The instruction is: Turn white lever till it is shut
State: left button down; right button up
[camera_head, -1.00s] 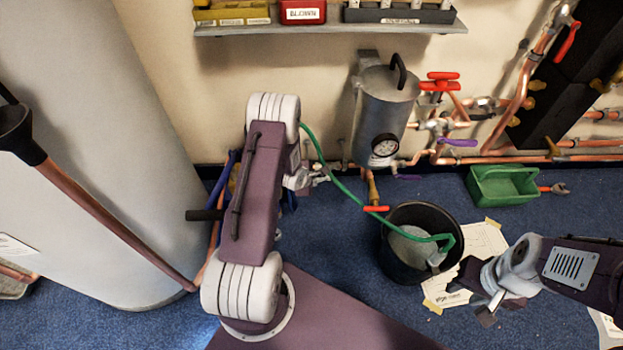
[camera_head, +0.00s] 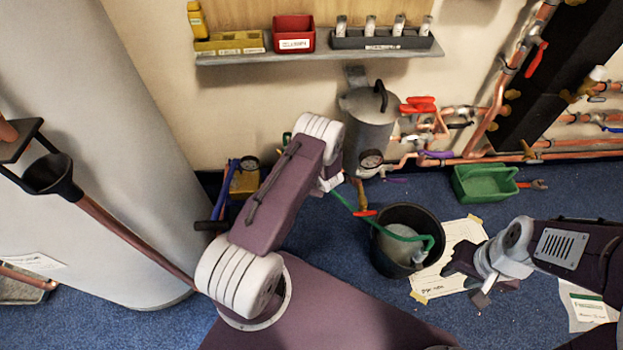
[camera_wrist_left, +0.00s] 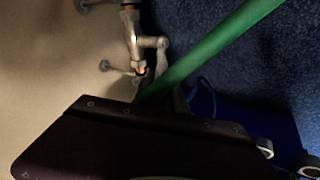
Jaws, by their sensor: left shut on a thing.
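I cannot make out a white lever for sure; a whitish handle (camera_head: 598,73) tops a brass valve at the far right of the head view. In the left wrist view a metal tap (camera_wrist_left: 140,42) stands by the wall, above my left gripper's dark body. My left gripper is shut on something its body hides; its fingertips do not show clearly. A green hose (camera_wrist_left: 215,45) crosses beside the tap and disappears behind the gripper. In the head view my left arm covers that gripper. My right gripper (camera_head: 468,281) is open and empty over the paper sheet.
A black bucket (camera_head: 433,222) holds the other part of the green hose. A grey tank (camera_head: 369,135) and copper pipes (camera_head: 560,146) with red and purple levers line the wall. A green tray (camera_head: 484,186) lies on the floor. A shelf (camera_head: 320,56) hangs above.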

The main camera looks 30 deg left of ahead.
dwell(0.3)
pick_arm(q)
jog(key=c, duration=1.3)
grip_release()
jog(key=shift+c, duration=0.2)
jog(key=s+d+p, duration=0.5)
jog(key=s+d, duration=0.3)
jog(key=d, duration=0.1)
jog(key=shift+s+d+r, duration=0.2)
jog(key=shift+s+r, duration=0.1)
jog(key=shift+r, duration=0.15)
